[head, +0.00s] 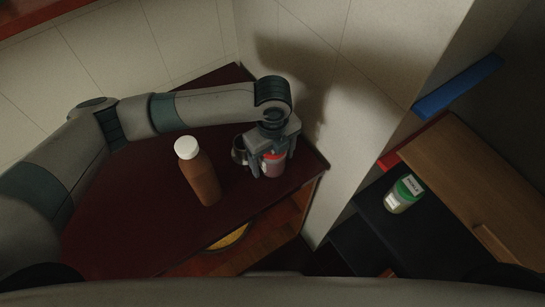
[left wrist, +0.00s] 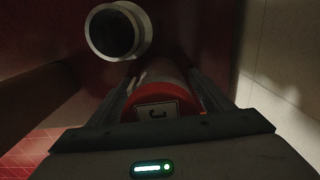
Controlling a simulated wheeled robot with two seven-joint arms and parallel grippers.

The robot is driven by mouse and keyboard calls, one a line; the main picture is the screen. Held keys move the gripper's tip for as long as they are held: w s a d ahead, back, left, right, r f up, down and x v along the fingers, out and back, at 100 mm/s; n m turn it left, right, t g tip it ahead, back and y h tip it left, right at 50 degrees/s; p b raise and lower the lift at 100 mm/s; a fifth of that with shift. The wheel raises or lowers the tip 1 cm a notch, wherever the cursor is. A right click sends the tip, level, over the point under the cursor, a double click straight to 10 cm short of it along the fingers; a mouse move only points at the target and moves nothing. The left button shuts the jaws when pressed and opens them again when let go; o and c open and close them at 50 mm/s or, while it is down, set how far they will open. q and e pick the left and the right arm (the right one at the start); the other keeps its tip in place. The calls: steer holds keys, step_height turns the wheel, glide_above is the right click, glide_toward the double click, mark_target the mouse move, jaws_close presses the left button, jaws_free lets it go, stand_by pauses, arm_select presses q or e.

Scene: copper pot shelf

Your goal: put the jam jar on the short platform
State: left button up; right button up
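The jam jar (head: 272,164), with a red lid, stands at the right part of the dark red table, close to its edge. In the left wrist view its red lid (left wrist: 165,110) carries a pale label marked J. My left gripper (head: 273,160) points down over it, with one finger on each side; whether both fingers press on the jar is unclear. The left wrist view also shows the fingers (left wrist: 163,78) flanking the jar. My right gripper is in neither view. I cannot tell which surface is the short platform.
A metal cup (head: 239,150) stands just left of the jar, and a brown bottle with a white cap (head: 200,174) further left. A green-lidded jar (head: 404,194) sits on a black surface (head: 385,225) at right, beyond a wall. A wooden board (head: 465,175) lies beside it.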

mark_target(273, 155)
arm_select(q)
steer(key=shift+r, duration=0.1)
step_height(273, 155, up, 11)
steer(key=b, duration=0.3)
steer(key=shift+r, duration=0.55)
stand_by(0.5)
